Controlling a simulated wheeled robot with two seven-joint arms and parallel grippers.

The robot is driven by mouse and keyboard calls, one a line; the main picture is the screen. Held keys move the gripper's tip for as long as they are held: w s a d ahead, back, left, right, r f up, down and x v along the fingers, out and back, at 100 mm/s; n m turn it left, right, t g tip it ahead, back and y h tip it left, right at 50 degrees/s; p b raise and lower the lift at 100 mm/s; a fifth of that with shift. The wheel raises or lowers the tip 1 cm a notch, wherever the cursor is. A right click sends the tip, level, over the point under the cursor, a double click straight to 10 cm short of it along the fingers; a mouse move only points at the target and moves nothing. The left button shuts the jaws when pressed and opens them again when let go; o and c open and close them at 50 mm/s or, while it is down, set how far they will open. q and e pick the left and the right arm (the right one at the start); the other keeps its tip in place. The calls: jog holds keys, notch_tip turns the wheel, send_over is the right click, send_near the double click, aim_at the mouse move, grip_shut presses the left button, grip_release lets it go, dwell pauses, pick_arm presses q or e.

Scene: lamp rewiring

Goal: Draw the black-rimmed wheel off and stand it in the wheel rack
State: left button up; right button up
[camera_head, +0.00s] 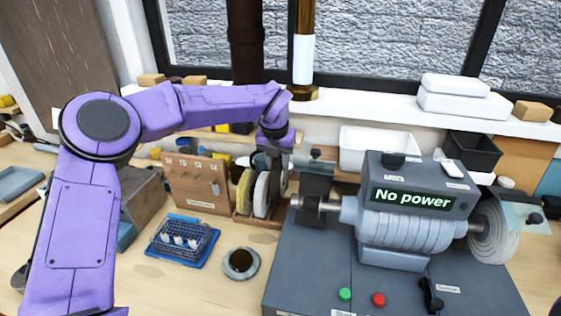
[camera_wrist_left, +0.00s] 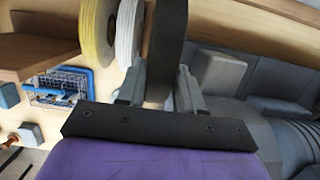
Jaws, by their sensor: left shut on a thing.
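My left gripper (camera_head: 274,150) reaches down over the wheel rack (camera_head: 243,218) and is shut on the black-rimmed wheel (camera_head: 280,178). In the left wrist view the wheel (camera_wrist_left: 166,45) stands edge-on between the two fingers (camera_wrist_left: 160,88). It is upright at the rack's right end, beside a white wheel (camera_head: 262,194) and a yellow wheel (camera_head: 243,190). I cannot tell whether its lower edge rests in a slot. The grinder's left spindle (camera_head: 311,204) shows no wheel. My right gripper is not in view.
The grinder (camera_head: 405,240) stands close to the right of the rack, its display reading "No power". A pale buffing wheel (camera_head: 492,235) is on its right end. A blue wire basket (camera_head: 183,240) and a round dish (camera_head: 241,264) lie in front of the rack. A wooden board (camera_head: 196,185) stands left.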

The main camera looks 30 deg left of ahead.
pick_arm(q)
jog(key=shift+f, duration=0.4)
jog(key=b+x, duration=0.2)
jog(key=x, duration=0.1)
jog(key=shift+w+d+f+b, duration=0.1)
jog(key=shift+w+f+b, duration=0.05)
jog(key=shift+f+b, duration=0.15)
jog(key=b+x, duration=0.1)
jog(key=x, duration=0.1)
jog(key=s+b+x, duration=0.1)
jog(key=b+x, duration=0.1)
jog(key=shift+s+d+f, duration=0.1)
jog(key=shift+s+f, duration=0.05)
jog(key=shift+f, duration=0.25)
jog(key=shift+r, duration=0.1)
jog(key=o, duration=1)
